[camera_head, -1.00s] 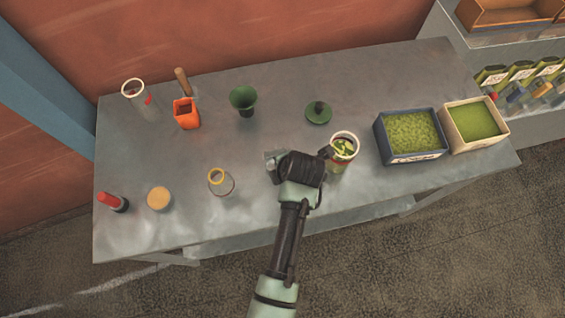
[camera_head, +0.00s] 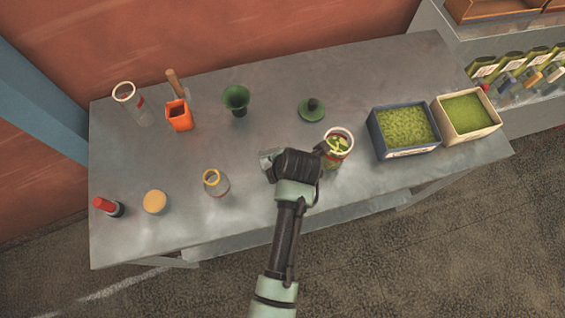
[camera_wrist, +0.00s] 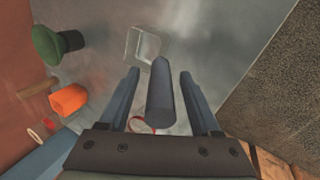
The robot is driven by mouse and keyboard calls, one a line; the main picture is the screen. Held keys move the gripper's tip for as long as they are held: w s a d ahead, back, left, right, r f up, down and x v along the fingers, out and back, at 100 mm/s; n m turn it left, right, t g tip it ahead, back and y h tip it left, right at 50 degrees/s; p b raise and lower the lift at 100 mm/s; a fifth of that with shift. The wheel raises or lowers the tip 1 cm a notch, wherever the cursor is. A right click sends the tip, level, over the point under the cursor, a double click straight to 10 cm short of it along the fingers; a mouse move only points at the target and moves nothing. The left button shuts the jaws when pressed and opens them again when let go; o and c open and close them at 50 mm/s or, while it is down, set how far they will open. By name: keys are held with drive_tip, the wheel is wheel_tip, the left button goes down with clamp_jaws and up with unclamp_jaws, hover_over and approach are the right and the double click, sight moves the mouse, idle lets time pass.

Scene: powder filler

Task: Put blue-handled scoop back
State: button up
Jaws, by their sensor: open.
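The scoop shows in the wrist view, with a dark blue-grey handle (camera_wrist: 161,95) and a pale metal pan (camera_wrist: 146,45). Its handle lies between the two fingers of my gripper (camera_wrist: 160,103), which are apart with a gap on each side. In the head view the scoop's grey pan (camera_head: 267,158) pokes out just left of my gripper (camera_head: 275,163), over the table, and its handle is hidden. I cannot tell whether the scoop touches the table. On the right shelf several coloured-handled scoops (camera_head: 531,77) sit by labelled green pouches (camera_head: 510,67).
A jar with green bits (camera_head: 334,149) stands close right of my gripper. Blue and cream bins (camera_head: 376,140) of green stuff are farther right. A green funnel (camera_head: 236,99), green lid (camera_head: 311,110), orange scoop (camera_head: 179,117) and empty jar (camera_head: 217,185) stand on the table (camera_head: 260,220).

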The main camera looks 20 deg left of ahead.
drive_tip(key=b+v, duration=0.1)
drive_tip(key=v, duration=1)
drive_tip(key=w+d+r+m+t, duration=0.1)
drive_tip(key=w+r+m+t, duration=0.35)
drive_tip(key=r, duration=0.55)
drive_tip(key=w+d+r+m+t+h, duration=0.1)
drive_tip(key=w+r+m+t, duration=0.4)
drive_tip(key=r, duration=0.6)
drive_tip(key=w+d+r+m+t, duration=0.1)
drive_tip(key=w+r+m+t, duration=0.25)
drive_tip(key=w+r, duration=0.45)
drive_tip(key=s+d+r+m+t+h, duration=0.1)
drive_tip(key=s+r+m+t, duration=0.2)
drive_tip(key=r, duration=0.8)
drive_tip(key=s+d+r+m+t, duration=0.2)
drive_tip(key=s+r+m+t, duration=0.2)
drive_tip(key=r, duration=0.6)
drive_tip(key=s+d+r+m+t+h, duration=0.1)
drive_tip(key=s+r+m+t, duration=0.3)
drive_tip(key=s+r+m, duration=0.3)
wheel_tip(320, 180, up, 5)
drive_tip(key=shift+s+d+f+h, duration=0.15)
drive_tip(key=shift+s+d+h, duration=0.2)
drive_tip(key=shift+s, duration=0.25)
